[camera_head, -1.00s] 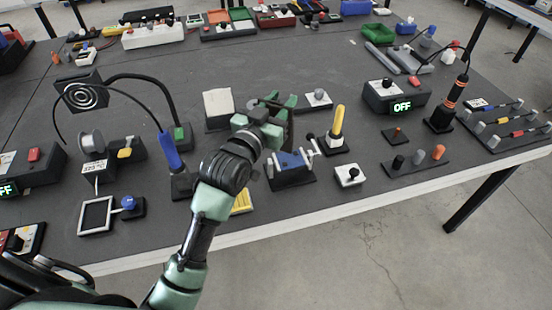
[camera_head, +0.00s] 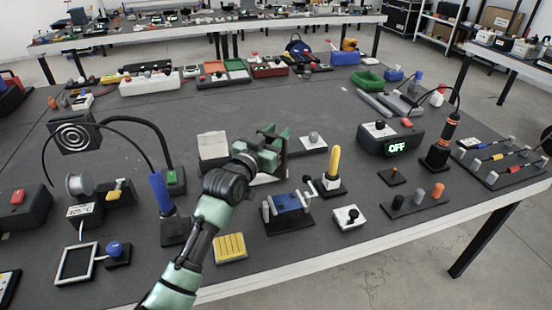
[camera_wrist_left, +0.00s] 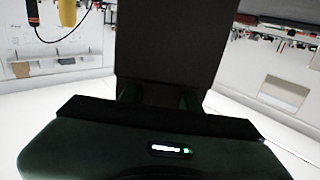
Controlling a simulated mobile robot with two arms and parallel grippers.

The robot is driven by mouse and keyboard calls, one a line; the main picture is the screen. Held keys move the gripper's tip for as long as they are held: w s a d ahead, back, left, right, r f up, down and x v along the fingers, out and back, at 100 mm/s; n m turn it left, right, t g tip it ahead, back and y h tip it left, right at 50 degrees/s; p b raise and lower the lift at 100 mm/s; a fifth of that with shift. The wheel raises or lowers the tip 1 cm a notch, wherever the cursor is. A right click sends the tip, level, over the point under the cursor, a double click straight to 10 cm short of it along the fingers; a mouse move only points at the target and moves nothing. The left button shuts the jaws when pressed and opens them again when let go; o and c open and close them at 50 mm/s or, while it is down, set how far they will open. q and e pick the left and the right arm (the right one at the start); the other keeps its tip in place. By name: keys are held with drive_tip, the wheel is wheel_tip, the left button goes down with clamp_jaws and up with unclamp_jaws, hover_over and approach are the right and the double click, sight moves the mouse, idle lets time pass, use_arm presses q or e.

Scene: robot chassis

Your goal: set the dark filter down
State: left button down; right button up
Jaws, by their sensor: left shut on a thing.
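My left gripper (camera_head: 272,140) is over the middle of the workbench and shut on the dark filter. In the left wrist view the dark filter (camera_wrist_left: 165,45) is a flat, dark, upright panel. It stands in front of the gripper and covers the middle of that view. In the head view the gripper and wrist hide most of the filter, and I cannot tell whether its lower edge touches the bench. My right gripper is not in view.
A pale block (camera_head: 213,146) stands close left of the gripper. A blue holder (camera_head: 288,205) and a yellow-handled tool (camera_head: 333,162) are in front and to the right. A fume extractor (camera_head: 75,135) is at the left. The grey bench (camera_head: 270,100) is clear behind the gripper.

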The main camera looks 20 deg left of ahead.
use_arm(q)
wheel_tip(320, 180, down, 7)
drive_tip(key=shift+f, duration=0.15)
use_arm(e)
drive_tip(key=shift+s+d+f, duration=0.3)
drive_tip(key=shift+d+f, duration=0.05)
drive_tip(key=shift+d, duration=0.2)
use_arm(q)
drive_tip(key=shift+f+b, duration=0.1)
drive_tip(key=shift+b, duration=0.25)
drive_tip(key=c, duration=1)
unclamp_jaws()
drive_tip(key=s, duration=0.4)
drive_tip(key=s+a, duration=0.1)
drive_tip(key=s, duration=0.3)
drive_tip(key=s+a, duration=0.1)
drive_tip(key=s, duration=0.2)
drive_tip(key=shift+s+a, duration=0.15)
drive_tip(key=shift+s, duration=0.25)
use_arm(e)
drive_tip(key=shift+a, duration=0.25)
